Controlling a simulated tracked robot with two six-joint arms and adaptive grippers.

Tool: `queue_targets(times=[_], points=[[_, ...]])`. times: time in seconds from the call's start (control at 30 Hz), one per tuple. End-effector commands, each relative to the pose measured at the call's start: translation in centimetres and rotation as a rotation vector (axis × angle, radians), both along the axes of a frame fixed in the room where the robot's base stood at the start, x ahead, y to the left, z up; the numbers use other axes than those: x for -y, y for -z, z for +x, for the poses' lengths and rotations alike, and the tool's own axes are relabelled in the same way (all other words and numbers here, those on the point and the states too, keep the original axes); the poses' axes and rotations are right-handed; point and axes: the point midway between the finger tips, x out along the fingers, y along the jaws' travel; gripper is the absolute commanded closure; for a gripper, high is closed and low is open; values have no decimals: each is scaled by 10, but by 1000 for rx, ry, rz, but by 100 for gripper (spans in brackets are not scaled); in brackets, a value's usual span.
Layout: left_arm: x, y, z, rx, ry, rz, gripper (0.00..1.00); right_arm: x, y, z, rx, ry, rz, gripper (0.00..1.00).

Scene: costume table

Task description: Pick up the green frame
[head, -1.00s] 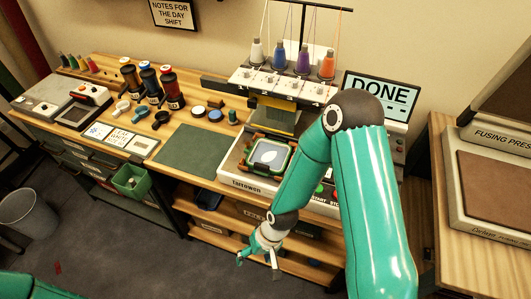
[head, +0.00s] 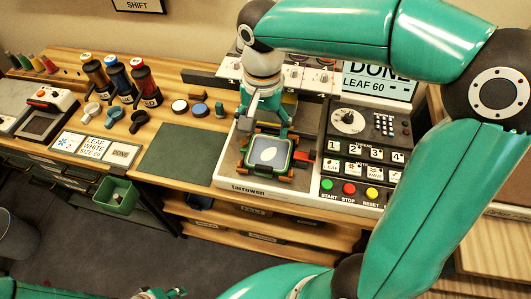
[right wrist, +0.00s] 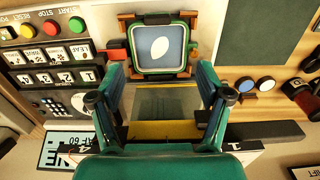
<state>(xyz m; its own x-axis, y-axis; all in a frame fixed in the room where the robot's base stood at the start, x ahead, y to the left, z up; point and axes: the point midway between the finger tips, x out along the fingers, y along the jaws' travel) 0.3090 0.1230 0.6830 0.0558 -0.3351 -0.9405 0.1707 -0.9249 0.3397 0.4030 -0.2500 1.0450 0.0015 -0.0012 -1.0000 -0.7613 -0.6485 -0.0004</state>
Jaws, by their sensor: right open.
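The green frame (head: 291,158) is a rounded square rim around pale cloth with a white leaf shape. It sits at the front of the white embroidery machine (head: 232,178), with orange-brown corner pieces around it. It also shows at the top of the right wrist view (right wrist: 188,48). My right gripper (head: 263,118) is open and empty, pointing down just behind the frame. In the right wrist view its fingers (right wrist: 163,98) are spread wide, apart from the frame. A bit of my left gripper (head: 163,293) shows at the bottom edge; its jaws are not clear.
A button panel (head: 362,165) stands right of the frame, below a screen reading DONE, LEAF 60 (head: 377,82). A red piece (head: 305,156) is at the frame's right side. A bare green mat (head: 182,155) lies left.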

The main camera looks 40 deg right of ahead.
Motion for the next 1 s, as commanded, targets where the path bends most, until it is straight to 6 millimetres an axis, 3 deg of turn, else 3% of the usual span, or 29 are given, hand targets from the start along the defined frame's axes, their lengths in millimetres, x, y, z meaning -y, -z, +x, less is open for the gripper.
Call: queue_targets(times=[0.3, 0.67, 1.0], points=[[0, 1, 0, 0, 0, 0, 60, 1, 68, -1, -6, 0, 0, 23], [0, -1, 0, 0, 0, 0, 60, -1, 95, -4, -4, -1, 0, 23], [0, -6, 0, 0, 0, 0, 60, -5, 137, -11, -3, 1, 1, 23]])
